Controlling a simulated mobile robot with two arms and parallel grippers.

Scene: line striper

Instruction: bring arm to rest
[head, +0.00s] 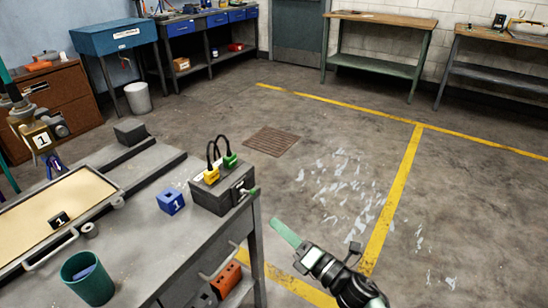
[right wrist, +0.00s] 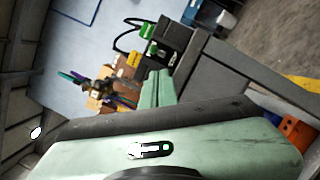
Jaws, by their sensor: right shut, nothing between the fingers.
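My right gripper (head: 287,233) shows in the head view at the lower middle, over the floor just right of the workbench (head: 128,245). Its pale green fingers are shut together with nothing between them. It is apart from the bench and touches nothing that I can see. In the right wrist view the shut fingers (right wrist: 158,88) point toward the bench side, where a dark box with yellow and green plugs shows behind them. My left gripper cannot be made out in either view.
The bench holds a dark box (head: 222,194) with cabled plugs, a blue block (head: 170,201), a green cup (head: 87,280) and a tan-floored tray (head: 60,205). An orange block (head: 226,279) sits below. A machine marked 1 (head: 41,138) stands left. Floor to the right is clear.

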